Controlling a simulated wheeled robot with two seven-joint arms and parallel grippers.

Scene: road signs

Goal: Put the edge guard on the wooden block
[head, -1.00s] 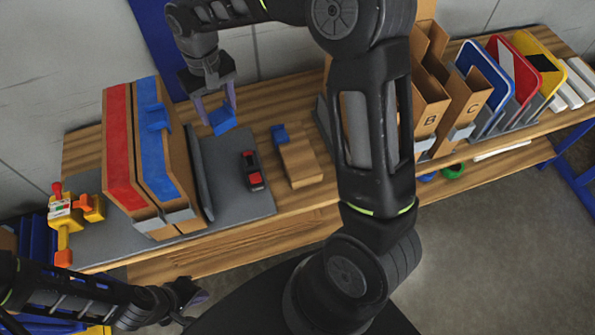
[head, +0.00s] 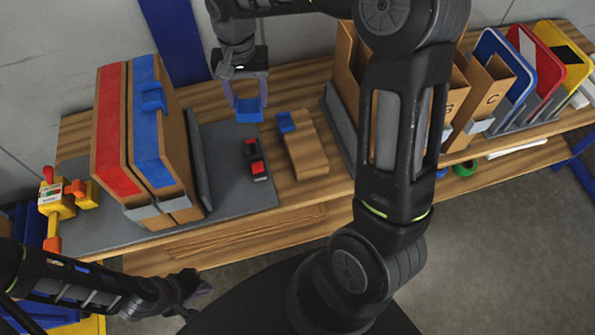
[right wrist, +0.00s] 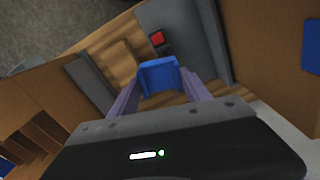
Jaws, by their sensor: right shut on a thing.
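My right gripper (head: 249,103) is shut on a blue edge guard (head: 249,112), a small channel-shaped piece, held above the back of the table. The guard also shows between the fingers in the right wrist view (right wrist: 158,76). The wooden block (head: 306,152) lies on the table to the right of and nearer than the guard, apart from it. A blue piece (head: 286,123) sits at the block's far left corner. The block shows faintly in the right wrist view (right wrist: 117,60). My left gripper (head: 196,288) hangs low in front of the table; its finger opening is unclear.
A black and red tool (head: 256,160) lies on the grey mat (head: 232,192) left of the block. Cardboard panels with red and blue faces (head: 150,125) stand further left. Cardboard holders (head: 488,92) and coloured signs stand right, partly behind my right arm. A yellow tool (head: 58,203) is far left.

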